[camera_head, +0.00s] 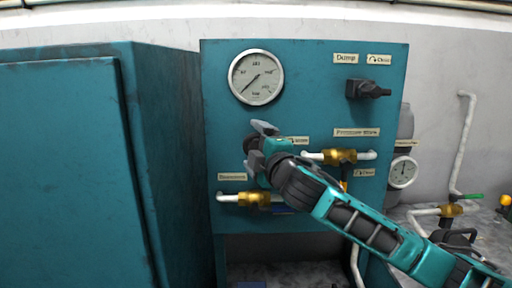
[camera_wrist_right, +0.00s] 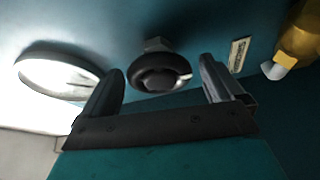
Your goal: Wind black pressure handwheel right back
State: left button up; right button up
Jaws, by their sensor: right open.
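The black pressure handwheel (camera_wrist_right: 157,70) is a round knob on the teal panel, seen in the right wrist view. It lies between the two fingers of my right gripper (camera_wrist_right: 160,82), with a visible gap on each side. The fingers are open and hold nothing. In the head view, my right gripper (camera_head: 259,145) is in front of the panel below the large gauge (camera_head: 256,77), and it hides most of the handwheel. My left gripper is not in view.
A black dump knob (camera_head: 368,89) sticks out at the panel's upper right. Brass valves with white pipes stand right (camera_head: 340,156) and below (camera_head: 252,198) my gripper. A teal cabinet (camera_head: 70,170) stands at the left. A small gauge (camera_head: 402,172) is at the right.

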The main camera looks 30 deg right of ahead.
jog(key=shift+s, duration=0.1)
jog(key=shift+s+f, duration=0.1)
jog(key=shift+s, duration=0.2)
jog(key=s+a, duration=0.2)
jog(key=s, duration=1)
jog(key=shift+f, duration=0.35)
